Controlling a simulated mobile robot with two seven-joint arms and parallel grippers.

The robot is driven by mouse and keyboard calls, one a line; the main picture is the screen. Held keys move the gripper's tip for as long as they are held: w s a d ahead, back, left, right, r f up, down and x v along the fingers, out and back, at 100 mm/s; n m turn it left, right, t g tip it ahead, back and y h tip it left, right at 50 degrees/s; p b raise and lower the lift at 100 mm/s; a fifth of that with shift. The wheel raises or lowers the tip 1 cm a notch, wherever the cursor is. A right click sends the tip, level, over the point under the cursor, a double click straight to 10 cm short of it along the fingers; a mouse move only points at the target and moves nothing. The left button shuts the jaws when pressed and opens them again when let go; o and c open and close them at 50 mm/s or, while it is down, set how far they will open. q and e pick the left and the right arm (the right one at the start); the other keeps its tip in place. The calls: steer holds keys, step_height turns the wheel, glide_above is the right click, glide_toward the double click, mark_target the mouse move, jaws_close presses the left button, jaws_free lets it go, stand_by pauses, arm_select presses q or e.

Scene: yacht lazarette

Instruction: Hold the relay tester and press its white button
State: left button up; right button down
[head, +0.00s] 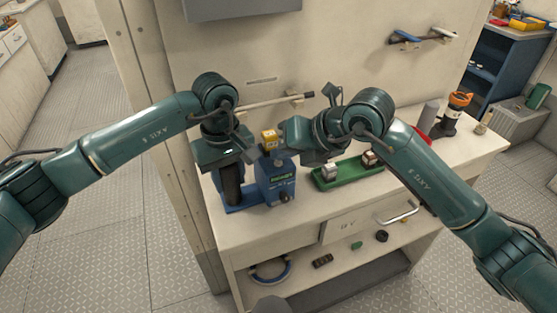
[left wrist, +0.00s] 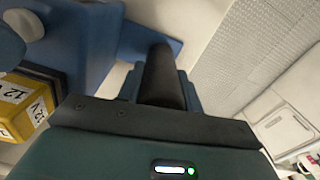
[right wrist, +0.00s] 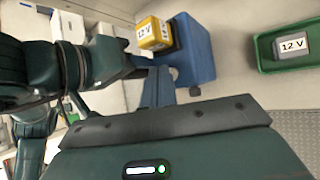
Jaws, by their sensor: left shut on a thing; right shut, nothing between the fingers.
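My left gripper (head: 230,165) is shut on the tester's upright black handle (head: 232,190), which also shows in the left wrist view (left wrist: 162,75). My right gripper (head: 288,132) is shut and empty, close to the right of the yellow relay.
A green tray (head: 325,186) with a grey 12 V relay (head: 330,170) and a reddish one (head: 370,158) lies right of the tester. An orange-topped dark item (head: 457,105) stands at the bench's right end. A rod (head: 275,101) is mounted on the wall behind.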

steer(key=shift+f, duration=0.3)
stand_by(0.4)
steer(key=shift+r, duration=0.85)
steer(key=shift+r, duration=2.5)
arm_select(q)
steer(key=o, duration=1.3)
